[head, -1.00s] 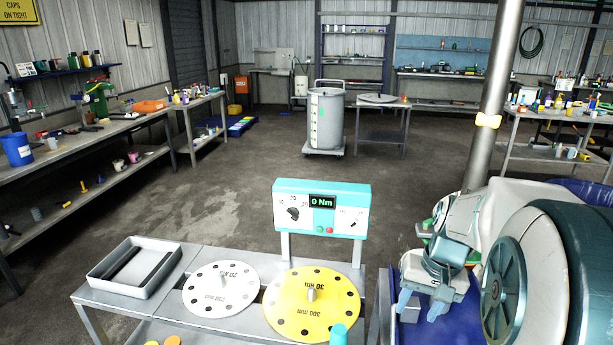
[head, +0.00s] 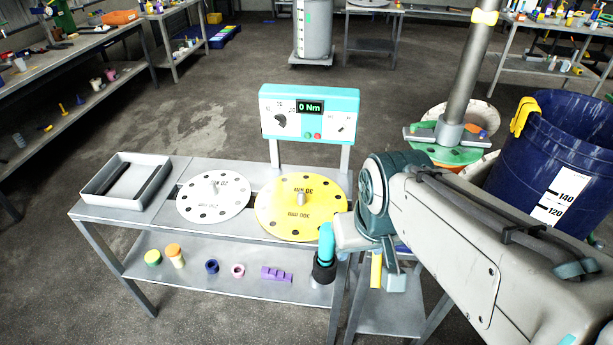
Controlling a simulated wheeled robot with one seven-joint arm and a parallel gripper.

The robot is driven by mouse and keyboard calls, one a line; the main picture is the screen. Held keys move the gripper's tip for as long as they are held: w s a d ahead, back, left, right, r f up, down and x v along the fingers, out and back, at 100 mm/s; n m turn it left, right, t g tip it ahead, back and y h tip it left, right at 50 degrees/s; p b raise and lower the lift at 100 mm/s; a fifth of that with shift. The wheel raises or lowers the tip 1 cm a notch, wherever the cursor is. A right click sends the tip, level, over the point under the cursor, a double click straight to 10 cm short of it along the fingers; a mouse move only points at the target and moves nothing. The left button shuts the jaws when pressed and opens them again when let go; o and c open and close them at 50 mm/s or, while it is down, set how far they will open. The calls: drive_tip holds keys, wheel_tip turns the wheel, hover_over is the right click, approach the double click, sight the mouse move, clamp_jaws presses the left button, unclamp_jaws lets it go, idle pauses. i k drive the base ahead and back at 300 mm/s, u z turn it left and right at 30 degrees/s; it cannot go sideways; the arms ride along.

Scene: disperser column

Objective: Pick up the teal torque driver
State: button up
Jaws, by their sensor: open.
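The teal torque driver (head: 326,244) stands upright at the front right corner of the metal table (head: 215,234), its lower end in a dark holder (head: 323,272) at the table edge. My gripper (head: 352,234) is just right of the driver in the picture; its pale body is close to the handle. I cannot tell whether they touch. My gripper is open, with nothing seen between its jaws; the fingers are hard to make out beside my wrist.
A yellow disc (head: 280,213) and a white disc (head: 200,206) lie on the table, with a grey tray (head: 165,182) at left. A teal-framed torque tester (head: 310,114) stands behind. Small coloured parts lie on the lower shelf. A blue barrel (head: 545,155) is at right.

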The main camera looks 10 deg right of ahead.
sight(327, 243)
drive_tip(key=z, duration=1.65)
drive_tip(key=k, duration=0.85)
drive_tip(key=u, duration=1.65)
